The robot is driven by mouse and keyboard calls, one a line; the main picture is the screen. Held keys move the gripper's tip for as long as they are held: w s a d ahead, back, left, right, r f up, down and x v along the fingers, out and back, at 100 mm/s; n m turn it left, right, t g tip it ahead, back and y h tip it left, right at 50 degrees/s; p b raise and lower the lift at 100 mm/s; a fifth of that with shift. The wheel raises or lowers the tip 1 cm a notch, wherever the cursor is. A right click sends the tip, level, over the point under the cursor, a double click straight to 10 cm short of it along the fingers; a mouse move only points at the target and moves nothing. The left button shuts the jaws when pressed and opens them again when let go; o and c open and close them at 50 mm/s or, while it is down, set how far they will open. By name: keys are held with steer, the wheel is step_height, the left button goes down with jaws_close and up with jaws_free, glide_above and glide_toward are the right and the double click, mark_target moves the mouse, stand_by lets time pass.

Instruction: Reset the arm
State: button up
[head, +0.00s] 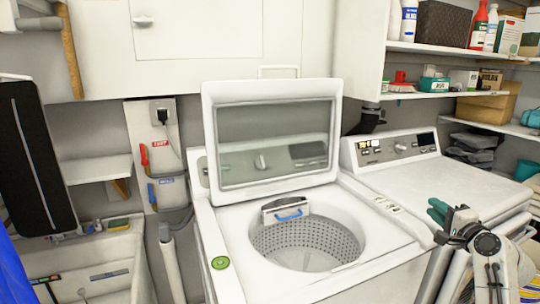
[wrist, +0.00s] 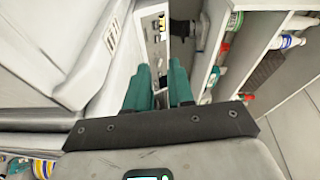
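My gripper (head: 432,209) has teal fingers and hangs in front of the dryer at the right of the head view. In the wrist view its two fingers (wrist: 160,72) stand apart with a gap between them, and nothing is held. My arm is folded at the lower right of the head view. The washer (head: 205,235) stands in the middle with its glass lid (head: 215,150) raised, showing the empty-looking drum (head: 300,240). The white dryer (head: 450,185) stands to its right, behind my gripper.
Shelves (head: 455,95) with bottles and boxes are at the upper right. A white cabinet (head: 90,50) hangs above the washer. A sink (head: 100,245) and a black board (head: 25,150) are at the left. The space above the dryer top looks clear.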

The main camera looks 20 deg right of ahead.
steer(key=s+a+f+n+g+y, duration=0.2)
steer(key=s+a+f+n+g, duration=0.25)
steer(key=a+f, duration=0.7)
steer(key=s+a+f+n+g+y, duration=0.3)
steer(key=s+a+f+n, duration=0.3)
steer(key=a+f, duration=0.6)
steer(key=s+a+f+n+g, duration=0.1)
steer(key=s+a+n+g, duration=0.1)
steer(key=s, duration=0.7)
steer(key=s+a+f+n+g+h, duration=0.1)
steer(key=s+a+f+n+g, duration=0.1)
steer(key=s, duration=0.7)
steer(key=s+a+f+n+g, duration=0.2)
steer(key=s+a+n+g, duration=0.2)
steer(key=s+a, duration=0.3)
steer(key=shift+s+f+g+h, duration=0.25)
steer(key=shift+s+g+h, duration=0.2)
steer(key=shift+s, duration=0.45)
steer(key=shift+o, duration=0.3)
